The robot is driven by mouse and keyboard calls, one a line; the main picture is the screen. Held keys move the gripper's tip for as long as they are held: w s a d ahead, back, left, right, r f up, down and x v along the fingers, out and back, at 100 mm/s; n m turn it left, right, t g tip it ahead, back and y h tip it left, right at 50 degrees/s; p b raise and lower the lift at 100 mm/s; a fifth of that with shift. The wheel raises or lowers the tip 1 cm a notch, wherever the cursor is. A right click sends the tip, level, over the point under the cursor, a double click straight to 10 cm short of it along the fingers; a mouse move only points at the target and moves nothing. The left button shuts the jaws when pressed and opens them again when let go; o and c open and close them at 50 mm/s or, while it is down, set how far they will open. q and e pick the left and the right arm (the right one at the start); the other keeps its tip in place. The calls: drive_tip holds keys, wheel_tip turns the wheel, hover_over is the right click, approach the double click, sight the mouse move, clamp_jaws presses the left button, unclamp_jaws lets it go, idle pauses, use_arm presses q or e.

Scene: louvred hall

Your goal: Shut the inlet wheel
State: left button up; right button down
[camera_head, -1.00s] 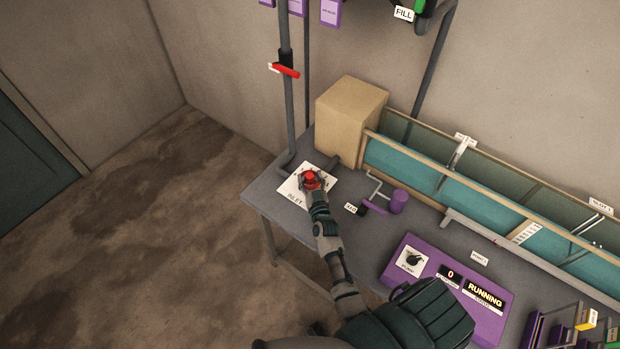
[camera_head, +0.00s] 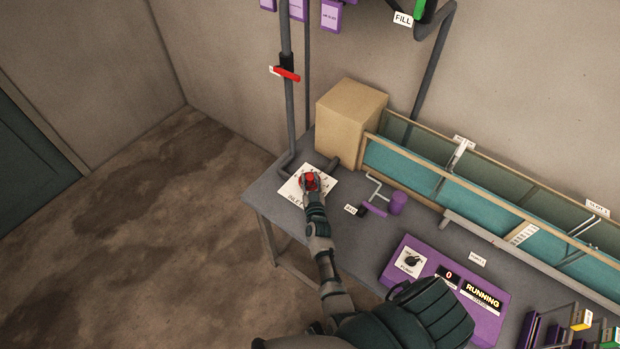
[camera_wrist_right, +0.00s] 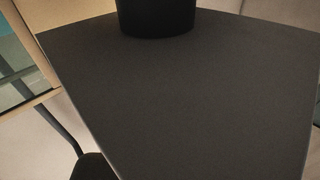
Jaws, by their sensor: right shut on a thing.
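The red inlet wheel (camera_head: 311,178) stands on a white plate (camera_head: 322,187) labelled INLET, at the left end of the grey bench. My right gripper (camera_head: 310,182) is over the wheel and shut on it, with its arm reaching up from the bottom of the head view. The fingers partly cover the wheel and the plate markings, so I cannot read the wheel's setting. My left gripper is not in view.
A tan box (camera_head: 347,124) stands behind the plate, joined to a long flume (camera_head: 480,205) with teal walls. A purple panel (camera_head: 482,318) reads RUNNING and 0. A red lever (camera_head: 287,74) is on the vertical pipe. Open floor lies to the left.

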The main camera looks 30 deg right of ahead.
drive_tip(key=c, duration=0.8)
unclamp_jaws()
drive_tip(key=v, duration=1.2)
